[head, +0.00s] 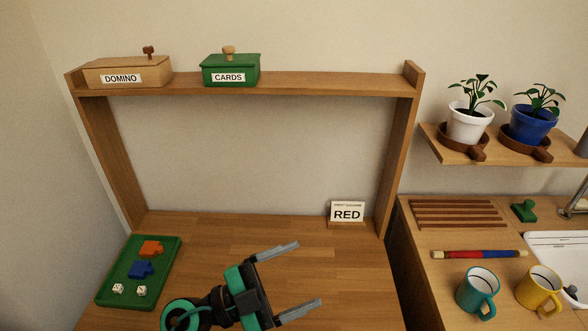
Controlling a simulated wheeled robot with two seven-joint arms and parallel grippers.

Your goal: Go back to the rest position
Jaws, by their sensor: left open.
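My left gripper (309,278) is in the lower middle of the head view, above the wooden desk (210,237). Its two grey fingers are spread apart and point to the right, with nothing between them. My right gripper is not in view. A green tray (168,263) lies on the desk to the left of my left gripper. It holds an orange piece (151,248), a blue piece (141,270) and two white dice (118,289).
A shelf (310,84) over the desk bears a DOMINO box (128,71) and a green CARDS box (231,70). A RED sign (347,213) stands at the desk's back right. A counter at right holds a teal mug (477,290) and a yellow mug (538,287).

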